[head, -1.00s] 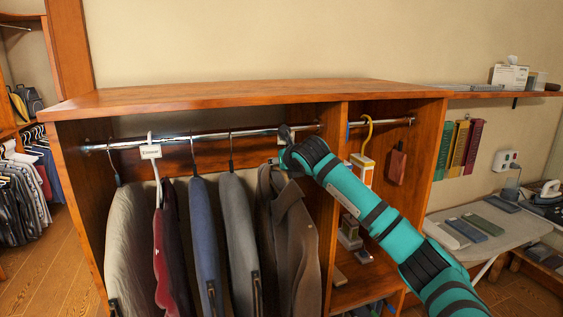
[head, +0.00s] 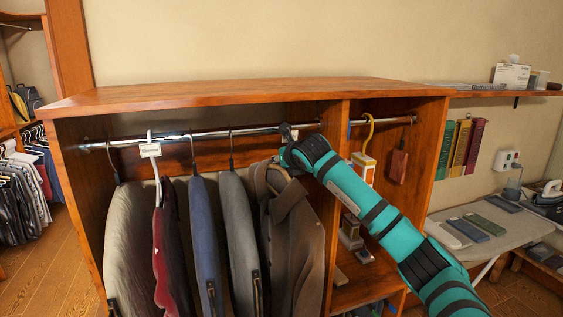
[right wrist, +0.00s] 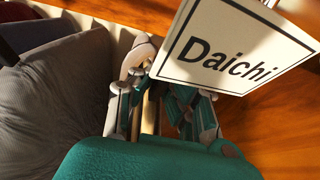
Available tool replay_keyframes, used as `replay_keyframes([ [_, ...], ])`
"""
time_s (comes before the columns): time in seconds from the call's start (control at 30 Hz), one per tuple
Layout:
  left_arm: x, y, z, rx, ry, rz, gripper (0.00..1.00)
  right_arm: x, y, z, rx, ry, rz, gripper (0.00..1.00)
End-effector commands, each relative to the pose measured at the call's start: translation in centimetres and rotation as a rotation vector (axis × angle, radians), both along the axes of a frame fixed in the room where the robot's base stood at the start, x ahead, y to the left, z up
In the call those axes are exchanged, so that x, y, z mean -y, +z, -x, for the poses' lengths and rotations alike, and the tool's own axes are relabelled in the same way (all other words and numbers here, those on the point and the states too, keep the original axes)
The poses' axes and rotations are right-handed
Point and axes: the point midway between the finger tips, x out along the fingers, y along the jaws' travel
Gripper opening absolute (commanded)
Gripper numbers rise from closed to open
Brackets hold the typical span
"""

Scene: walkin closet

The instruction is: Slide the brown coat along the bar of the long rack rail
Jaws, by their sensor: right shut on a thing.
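The brown coat (head: 293,235) hangs at the right end of the row of clothes in the left compartment. The long metal rail (head: 187,135) runs across above it. My right gripper (head: 288,136) is at the rail just above the coat, partly hidden by my own teal arm. In the right wrist view, its fingers (right wrist: 152,98) are shut on a thin upright piece, apparently the coat's hanger; the grip is partly hidden. A white tag reading "Daichi" (right wrist: 228,55) is close beside the fingers. My left gripper is not in view.
A grey jacket (head: 238,230), a blue one (head: 204,235), a red garment (head: 170,250) and a pale one (head: 130,240) hang left of the coat. A wooden divider (head: 335,190) stands close on its right. Beyond it, a yellow hanger (head: 368,135) hangs on the rail.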

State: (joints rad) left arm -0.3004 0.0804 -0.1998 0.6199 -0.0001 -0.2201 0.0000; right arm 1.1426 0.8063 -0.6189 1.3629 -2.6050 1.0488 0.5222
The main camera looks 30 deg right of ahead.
Motion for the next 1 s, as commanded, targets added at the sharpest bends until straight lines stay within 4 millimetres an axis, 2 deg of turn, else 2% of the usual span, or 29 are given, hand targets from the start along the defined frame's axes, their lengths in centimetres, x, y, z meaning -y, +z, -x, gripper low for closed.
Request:
replay_keyframes([
  [0.03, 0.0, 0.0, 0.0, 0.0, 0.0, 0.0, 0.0, -0.1, 0.9, 0.0, 0.018, 0.003, -0.002, 0.0],
  [0.37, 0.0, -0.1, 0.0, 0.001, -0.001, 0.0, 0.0, -0.5, 0.9, -0.1, 0.019, 0.005, -0.003, 0.0],
  [1.0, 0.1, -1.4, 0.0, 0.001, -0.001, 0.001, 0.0, -5.0, 0.2, -1.2, 0.006, 0.007, -0.004, 0.0],
])
